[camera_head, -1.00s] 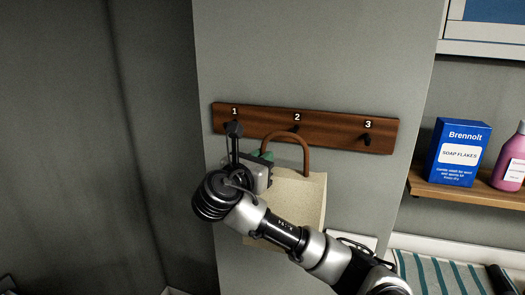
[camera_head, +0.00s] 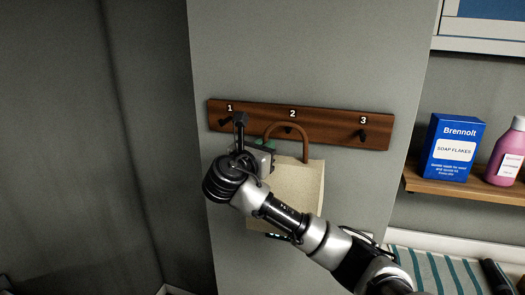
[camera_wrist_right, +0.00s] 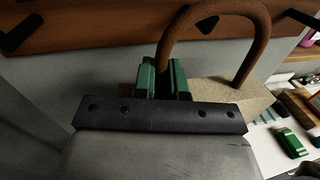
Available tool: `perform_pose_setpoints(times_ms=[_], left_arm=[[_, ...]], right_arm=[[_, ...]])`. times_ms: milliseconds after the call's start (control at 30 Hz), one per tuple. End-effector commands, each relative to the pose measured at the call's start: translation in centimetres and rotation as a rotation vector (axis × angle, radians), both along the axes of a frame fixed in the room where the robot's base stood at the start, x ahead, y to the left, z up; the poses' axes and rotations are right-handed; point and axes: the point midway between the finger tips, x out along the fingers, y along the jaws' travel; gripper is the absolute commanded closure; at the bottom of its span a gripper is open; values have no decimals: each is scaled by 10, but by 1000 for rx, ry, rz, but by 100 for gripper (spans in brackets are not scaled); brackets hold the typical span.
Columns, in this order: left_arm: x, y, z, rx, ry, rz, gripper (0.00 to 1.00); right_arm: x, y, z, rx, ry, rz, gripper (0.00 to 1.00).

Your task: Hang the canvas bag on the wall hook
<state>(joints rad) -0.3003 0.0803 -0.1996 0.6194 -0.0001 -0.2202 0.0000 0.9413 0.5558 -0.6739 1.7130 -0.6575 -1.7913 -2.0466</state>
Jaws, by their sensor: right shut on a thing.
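The pale canvas bag (camera_head: 297,185) with a brown handle (camera_head: 304,140) hangs upright in front of the wall. My right gripper (camera_head: 268,145) is shut on the left side of the handle; its green fingers (camera_wrist_right: 163,78) show in the right wrist view. The dark wooden rack (camera_head: 335,129) has three hooks, numbered 1 to 3. Hook 2 (camera_head: 289,129) shows inside the handle's arch, just below its top. It also shows through the arch in the right wrist view (camera_wrist_right: 207,25). I cannot tell whether the handle touches it. My left gripper is not in view.
Hook 1 (camera_head: 225,122) is close to my right wrist; hook 3 (camera_head: 363,135) is bare. Right of the wall panel, a shelf (camera_head: 460,188) holds a blue soap flakes box (camera_head: 453,148) and a pink bottle (camera_head: 506,155). A striped cloth (camera_head: 440,270) lies below.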

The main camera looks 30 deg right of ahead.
Motion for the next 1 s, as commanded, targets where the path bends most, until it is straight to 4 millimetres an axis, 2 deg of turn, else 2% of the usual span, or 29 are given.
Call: perform_pose_setpoints(times_ms=[600,1000], left_arm=[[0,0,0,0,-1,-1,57],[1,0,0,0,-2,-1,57]], right_arm=[[24,-29,-2,-1,0,-2,100],[32,-38,-11,0,-1,1,100]])
